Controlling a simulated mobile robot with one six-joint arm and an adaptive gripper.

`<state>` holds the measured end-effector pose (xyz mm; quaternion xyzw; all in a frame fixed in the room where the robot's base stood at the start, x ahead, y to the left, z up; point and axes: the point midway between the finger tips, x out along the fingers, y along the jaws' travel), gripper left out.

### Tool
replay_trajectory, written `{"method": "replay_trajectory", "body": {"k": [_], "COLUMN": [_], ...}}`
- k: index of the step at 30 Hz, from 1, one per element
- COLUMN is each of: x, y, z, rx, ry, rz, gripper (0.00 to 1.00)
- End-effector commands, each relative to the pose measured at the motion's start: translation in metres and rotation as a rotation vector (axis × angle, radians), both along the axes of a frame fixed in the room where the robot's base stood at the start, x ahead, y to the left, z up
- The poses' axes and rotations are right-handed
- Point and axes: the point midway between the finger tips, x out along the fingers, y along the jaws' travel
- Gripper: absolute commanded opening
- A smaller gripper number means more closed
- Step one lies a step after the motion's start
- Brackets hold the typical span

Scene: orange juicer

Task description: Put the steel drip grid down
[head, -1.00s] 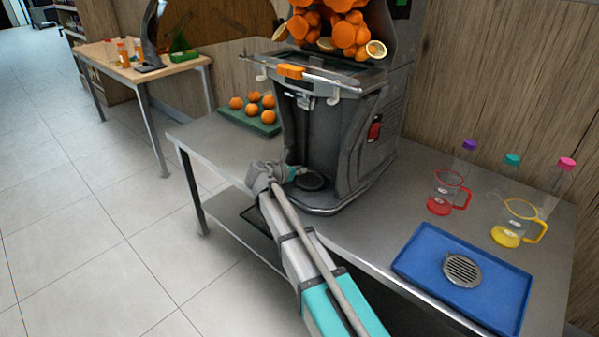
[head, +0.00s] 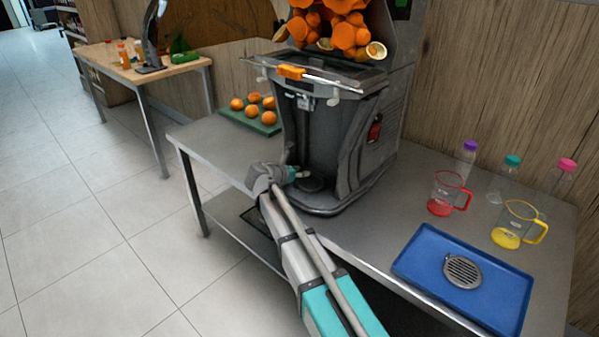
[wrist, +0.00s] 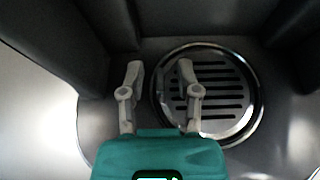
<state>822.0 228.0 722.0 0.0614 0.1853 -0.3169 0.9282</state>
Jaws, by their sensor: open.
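A round, slotted steel drip grid (wrist: 208,92) lies in the round seat at the foot of the juicer in the wrist view. In the head view that spot is a dark disc (head: 311,184) on the juicer base. My gripper (wrist: 160,74) is open, with its two fingers spread and nothing held between them. In the wrist view the right finger overlaps the grid's left part and the left finger is outside its rim. I cannot tell whether a finger touches it. In the head view my gripper (head: 303,174) is low in the juicer's front bay.
A second slotted round grid (head: 462,271) lies on a blue tray (head: 425,251) at the right. Red (head: 441,207) and yellow (head: 507,238) jugs and several capped bottles stand behind. The juicer's dark walls (head: 352,150) flank the bay. Oranges lie on a green tray (head: 236,117).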

Motion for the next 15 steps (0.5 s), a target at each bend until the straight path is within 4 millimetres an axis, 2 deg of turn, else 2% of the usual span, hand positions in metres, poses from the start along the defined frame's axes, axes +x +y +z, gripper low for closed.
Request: {"method": "replay_trajectory", "body": {"k": [5,15], "x": [-0.010,-0.049], "y": [0.007,0.037], "z": [0.008,0.030], "rx": [0.000,0.000], "ry": [0.000,0.000], "rz": [0.001,0.002], "gripper": [0.43,0.43]}}
